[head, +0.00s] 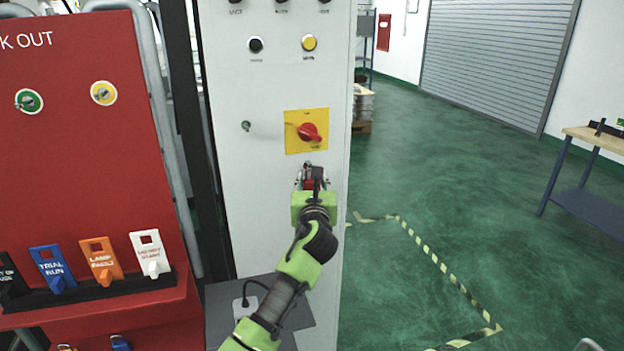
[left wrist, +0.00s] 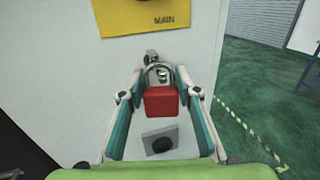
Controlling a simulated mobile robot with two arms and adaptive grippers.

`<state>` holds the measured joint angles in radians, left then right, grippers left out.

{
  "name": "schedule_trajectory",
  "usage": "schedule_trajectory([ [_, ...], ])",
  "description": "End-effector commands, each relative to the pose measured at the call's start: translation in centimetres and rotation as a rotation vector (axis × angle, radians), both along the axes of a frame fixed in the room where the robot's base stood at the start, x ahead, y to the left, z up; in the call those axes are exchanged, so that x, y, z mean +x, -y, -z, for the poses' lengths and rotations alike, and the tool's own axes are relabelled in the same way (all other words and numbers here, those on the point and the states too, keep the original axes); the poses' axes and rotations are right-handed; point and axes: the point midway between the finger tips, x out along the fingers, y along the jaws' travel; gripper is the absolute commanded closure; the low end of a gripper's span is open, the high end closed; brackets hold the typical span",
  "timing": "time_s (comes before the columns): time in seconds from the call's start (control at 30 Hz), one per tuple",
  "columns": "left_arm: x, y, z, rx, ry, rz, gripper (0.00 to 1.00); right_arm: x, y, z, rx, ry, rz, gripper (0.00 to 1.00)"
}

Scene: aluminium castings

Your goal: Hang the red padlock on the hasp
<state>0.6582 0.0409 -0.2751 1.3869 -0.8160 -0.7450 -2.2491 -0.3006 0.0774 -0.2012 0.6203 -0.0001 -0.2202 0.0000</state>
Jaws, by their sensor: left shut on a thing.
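The red padlock (left wrist: 161,101) is between the two fingers of my left gripper (left wrist: 158,96), body down and shackle up, in front of the grey cabinet. It is mostly hidden behind the gripper (head: 314,184) in the head view. The metal hasp (left wrist: 152,55) is on the cabinet face below the yellow switch plate (head: 306,131). The shackle overlaps the hasp's lower part in the left wrist view; I cannot tell whether it passes through it. My right gripper is not in view.
A red lockout board (head: 90,190) with several coloured tags stands to the left. The red rotary switch (head: 309,132) sticks out just above the hasp. A grey shelf (head: 300,302) is low on the cabinet. Green floor is open to the right, with a workbench (head: 600,138) beyond.

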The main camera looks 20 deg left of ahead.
Motion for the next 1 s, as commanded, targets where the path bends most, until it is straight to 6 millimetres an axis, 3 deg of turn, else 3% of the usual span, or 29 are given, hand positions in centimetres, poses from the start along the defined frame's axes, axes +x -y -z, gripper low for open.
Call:
schedule_trajectory([
  [0.17,0.0,0.0,-0.1,0.000,0.001,0.000,0.93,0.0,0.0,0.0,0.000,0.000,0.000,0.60],
  [0.2,0.0,0.0,-0.1,0.000,0.001,0.000,0.59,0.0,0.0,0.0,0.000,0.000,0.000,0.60],
  [0.23,0.0,0.0,-0.1,0.000,0.001,0.000,0.51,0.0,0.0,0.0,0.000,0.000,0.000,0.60],
  [0.67,-0.4,0.1,0.1,0.000,-0.001,0.000,0.50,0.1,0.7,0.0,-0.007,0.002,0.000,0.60],
  [0.87,-2.8,1.0,0.0,0.000,0.001,0.002,0.50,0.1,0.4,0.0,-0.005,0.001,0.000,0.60],
  [1.0,-5.5,1.9,0.1,-0.001,0.001,0.002,0.50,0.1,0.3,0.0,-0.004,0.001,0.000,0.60],
])
